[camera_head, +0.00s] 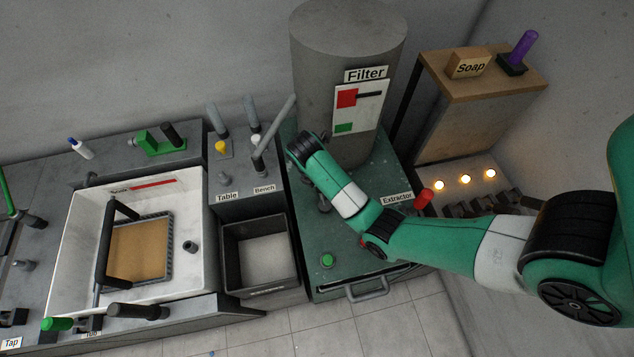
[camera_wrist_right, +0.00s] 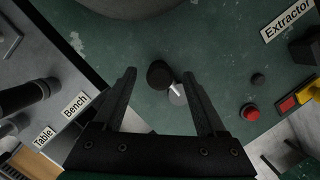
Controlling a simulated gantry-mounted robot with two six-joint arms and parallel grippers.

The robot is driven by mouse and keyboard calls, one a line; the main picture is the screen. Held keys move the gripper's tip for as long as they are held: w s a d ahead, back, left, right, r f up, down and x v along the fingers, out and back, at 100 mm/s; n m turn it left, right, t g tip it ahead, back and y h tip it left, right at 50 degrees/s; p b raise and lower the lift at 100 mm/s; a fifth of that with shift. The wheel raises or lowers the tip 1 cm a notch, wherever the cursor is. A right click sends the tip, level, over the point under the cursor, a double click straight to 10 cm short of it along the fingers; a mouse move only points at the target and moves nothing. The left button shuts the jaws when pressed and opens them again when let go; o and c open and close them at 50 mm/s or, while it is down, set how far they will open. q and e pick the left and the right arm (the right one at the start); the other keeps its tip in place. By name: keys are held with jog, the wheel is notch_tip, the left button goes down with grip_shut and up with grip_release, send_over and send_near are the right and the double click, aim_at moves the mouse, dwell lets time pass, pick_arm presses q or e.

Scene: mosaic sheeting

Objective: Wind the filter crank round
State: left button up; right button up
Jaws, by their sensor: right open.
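The filter is a large grey cylinder (camera_head: 325,65) with a "Filter" sign, standing on a green cabinet top (camera_head: 400,172). In the right wrist view, a crank with a dark round knob (camera_wrist_right: 159,74) and a short pale arm (camera_wrist_right: 176,91) sits on the green top. My right gripper (camera_wrist_right: 160,80) is open, its two fingers on either side of the knob and apart from it, as far as the view shows. In the head view my right arm reaches in from the right and hides most of the crank area. My left gripper is not in view.
Left of the cabinet are levers (camera_head: 271,137) labelled Table and Bench, an open dark bin (camera_head: 262,230) and a white sink (camera_head: 193,210). A red knob (camera_head: 423,199) and "Extractor" label are at right. A wooden stand (camera_head: 500,88) holds soap behind.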

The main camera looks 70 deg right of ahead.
jog(key=shift+x, duration=0.85)
jog(key=shift+d+f, duration=0.15)
jog(key=shift+f, duration=0.4)
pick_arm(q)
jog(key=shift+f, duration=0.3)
